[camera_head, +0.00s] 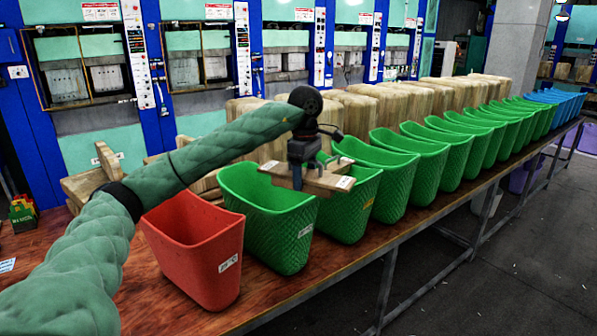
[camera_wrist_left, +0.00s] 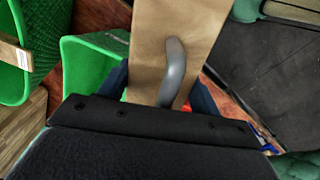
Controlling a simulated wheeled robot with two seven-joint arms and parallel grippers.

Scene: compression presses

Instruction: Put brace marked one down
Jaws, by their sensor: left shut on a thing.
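A wooden brace (camera_head: 322,180) with a small white label at its right end hangs in my left gripper (camera_head: 297,168), above the rims of the first two green bins. The marking on the label is too small to read. In the left wrist view the brace (camera_wrist_left: 168,28) is a flat tan board with a curved grey handle (camera_wrist_left: 173,72). My left gripper (camera_wrist_left: 160,98) is shut on this brace, its fingers on both sides. My right gripper is not in view.
A red bin (camera_head: 195,250) stands at the near end of the wooden table (camera_head: 50,250). A long row of green bins (camera_head: 268,215), then blue ones, runs to the back right. Wooden blocks (camera_head: 355,120) line up behind them. More wooden pieces (camera_head: 88,183) lie at the left.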

